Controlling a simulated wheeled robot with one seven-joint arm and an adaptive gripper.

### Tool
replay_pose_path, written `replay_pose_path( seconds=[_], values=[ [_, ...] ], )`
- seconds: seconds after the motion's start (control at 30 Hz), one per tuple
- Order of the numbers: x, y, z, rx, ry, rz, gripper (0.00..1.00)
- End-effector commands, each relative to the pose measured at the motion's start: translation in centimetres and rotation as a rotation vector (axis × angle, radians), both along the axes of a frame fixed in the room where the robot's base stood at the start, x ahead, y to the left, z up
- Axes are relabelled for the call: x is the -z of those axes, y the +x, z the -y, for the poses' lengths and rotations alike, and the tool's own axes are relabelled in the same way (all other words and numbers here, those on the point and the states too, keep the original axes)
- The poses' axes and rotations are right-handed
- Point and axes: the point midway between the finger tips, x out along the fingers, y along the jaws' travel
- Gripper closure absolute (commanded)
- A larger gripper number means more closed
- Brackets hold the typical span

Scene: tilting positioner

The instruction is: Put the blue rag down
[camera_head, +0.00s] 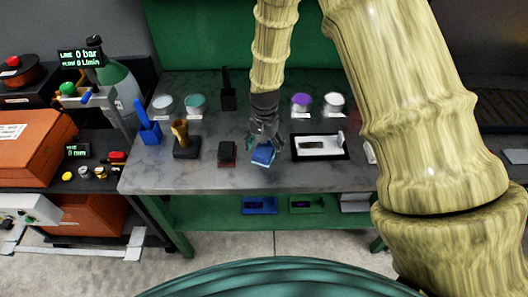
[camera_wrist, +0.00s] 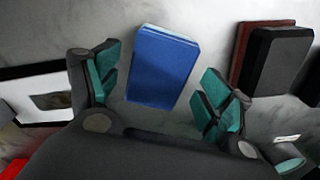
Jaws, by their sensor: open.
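The blue rag (camera_head: 264,155) is a small folded block on the grey bench top (camera_head: 190,180), near its front edge. In the wrist view the rag (camera_wrist: 161,68) lies flat on the marbled surface, between and a little beyond my gripper's teal-padded fingers. My gripper (camera_head: 265,143) is directly above and behind the rag in the head view. In the wrist view my gripper (camera_wrist: 160,90) is open, with a visible gap on both sides of the rag. The fingers do not touch the rag there.
A black and dark red block (camera_head: 227,152) stands just left of the rag. A black-framed white tray (camera_head: 320,147) lies to the right. Several small tubs, including a purple-topped one (camera_head: 301,102), stand behind. A blue holder (camera_head: 148,125) is at the bench's left.

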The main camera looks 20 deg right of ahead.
Motion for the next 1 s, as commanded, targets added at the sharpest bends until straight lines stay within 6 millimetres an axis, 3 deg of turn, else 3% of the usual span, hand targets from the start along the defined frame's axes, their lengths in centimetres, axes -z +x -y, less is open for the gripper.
replay_pose_path(
  seconds=[0.7, 1.0],
  values=[
    [-7.9, 0.0, 0.0, 0.000, 0.000, 0.001, 0.20],
    [-9.4, 0.0, 0.0, 0.000, 0.000, 0.000, 0.20]
  ],
)
